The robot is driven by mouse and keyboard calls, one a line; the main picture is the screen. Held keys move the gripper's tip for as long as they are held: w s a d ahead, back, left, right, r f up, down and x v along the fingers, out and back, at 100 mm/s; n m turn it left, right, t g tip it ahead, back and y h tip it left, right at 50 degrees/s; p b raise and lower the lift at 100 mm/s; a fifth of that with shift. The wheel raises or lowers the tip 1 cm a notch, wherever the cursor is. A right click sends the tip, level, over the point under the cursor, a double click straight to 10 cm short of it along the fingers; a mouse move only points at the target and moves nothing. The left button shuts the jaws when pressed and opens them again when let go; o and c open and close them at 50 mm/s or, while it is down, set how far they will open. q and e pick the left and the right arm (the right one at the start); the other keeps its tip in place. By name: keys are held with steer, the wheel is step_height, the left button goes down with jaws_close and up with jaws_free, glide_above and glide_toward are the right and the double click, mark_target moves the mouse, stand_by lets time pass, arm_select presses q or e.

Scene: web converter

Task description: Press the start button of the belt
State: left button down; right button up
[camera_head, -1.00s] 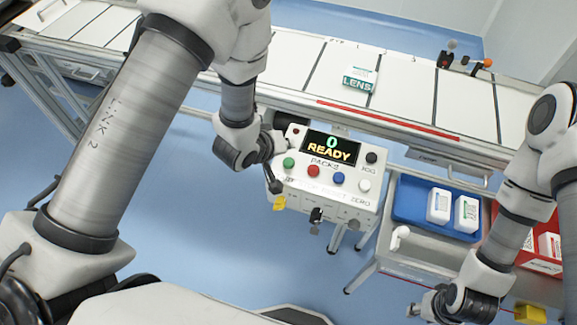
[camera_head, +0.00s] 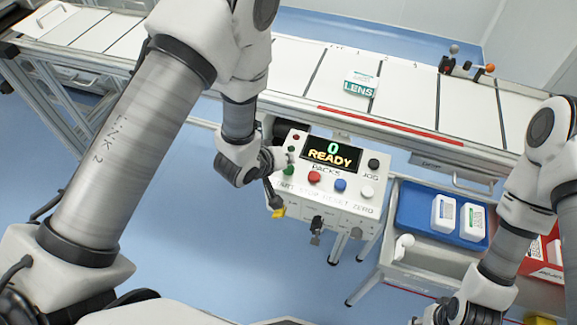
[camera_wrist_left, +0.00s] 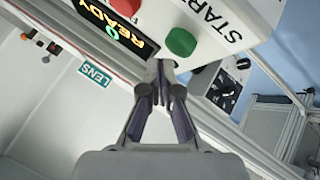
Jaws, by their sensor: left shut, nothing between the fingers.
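The control box (camera_head: 345,200) stands in front of the belt (camera_head: 285,75). Its display (camera_head: 333,152) reads "0 READY". The green start button (camera_head: 289,171) is at the left of the button row, close to my left gripper (camera_head: 284,159). In the left wrist view the green button (camera_wrist_left: 181,42), beside the word START, is just beyond the shut, empty fingertips (camera_wrist_left: 161,72). I cannot tell whether they touch it. My right gripper (camera_head: 425,317) is at the bottom edge, away from the box, partly cut off.
Red (camera_head: 314,178), blue (camera_head: 340,185), white (camera_head: 367,192) and black (camera_head: 374,164) buttons share the panel. A LENS pack (camera_head: 360,86) lies on the belt. A blue tray (camera_head: 415,208) with white packs stands right of the box.

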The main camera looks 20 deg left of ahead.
arm_select(q)
steer(key=shift+f, duration=0.1)
stand_by(0.7)
steer(key=shift+f, duration=0.3)
